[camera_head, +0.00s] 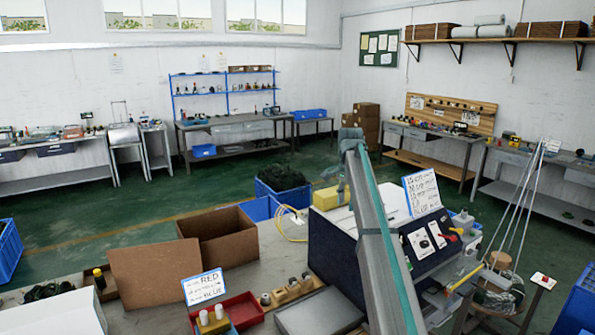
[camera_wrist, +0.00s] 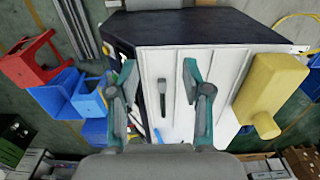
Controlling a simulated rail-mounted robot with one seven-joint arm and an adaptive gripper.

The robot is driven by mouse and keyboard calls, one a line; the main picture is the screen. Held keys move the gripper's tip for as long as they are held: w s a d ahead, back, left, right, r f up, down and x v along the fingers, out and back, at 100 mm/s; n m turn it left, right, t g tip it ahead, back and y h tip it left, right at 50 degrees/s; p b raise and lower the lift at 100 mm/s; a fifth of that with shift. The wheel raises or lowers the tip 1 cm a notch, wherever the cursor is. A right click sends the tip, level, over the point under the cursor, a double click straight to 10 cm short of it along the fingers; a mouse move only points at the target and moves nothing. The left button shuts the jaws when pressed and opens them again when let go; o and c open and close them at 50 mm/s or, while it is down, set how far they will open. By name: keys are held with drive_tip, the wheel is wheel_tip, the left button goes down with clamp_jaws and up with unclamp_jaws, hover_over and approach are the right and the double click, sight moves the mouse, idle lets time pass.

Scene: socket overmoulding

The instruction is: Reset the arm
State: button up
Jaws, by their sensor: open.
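My gripper (camera_wrist: 160,72) is open in the wrist view, with its two teal-grey fingers apart and nothing held between them. It is over the white top (camera_wrist: 220,75) of a dark-sided machine. A small dark handle-like part (camera_wrist: 162,86) shows against that white surface between the fingers; its distance below them is unclear. In the head view my arm (camera_head: 378,240) rises from the bottom edge and crosses in front of the dark blue machine (camera_head: 335,245). The gripper's fingers cannot be made out there.
A yellow block (camera_wrist: 272,88) sits beside the right finger; it also shows in the head view (camera_head: 328,197). The bench holds a cardboard box (camera_head: 220,238), a red tray (camera_head: 242,311) and a handwritten sign (camera_head: 204,287).

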drive_tip(key=s+f+n, duration=0.3)
drive_tip(key=s+f, duration=0.7)
drive_tip(key=f, duration=0.6)
drive_tip(key=s+f+n, duration=0.3)
drive_tip(key=s+f, duration=0.7)
drive_tip(key=f, duration=0.5)
drive_tip(key=s+f+n+g+b, duration=0.2)
drive_tip(key=s+f, duration=1.1)
drive_tip(key=s, duration=0.4)
drive_tip(key=s+f+n+g+b, duration=0.1)
drive_tip(key=s+f+g, duration=0.1)
drive_tip(key=s+f, duration=1.1)
drive_tip(key=s+f+n+g+b, duration=0.2)
drive_tip(key=s+f, duration=1)
drive_tip(key=s, duration=1.1)
drive_tip(key=shift+f+n+g+b, duration=0.3)
drive_tip(key=shift+f+g, duration=0.1)
drive_tip(key=shift+g, duration=0.1)
drive_tip(key=shift+a, duration=0.1)
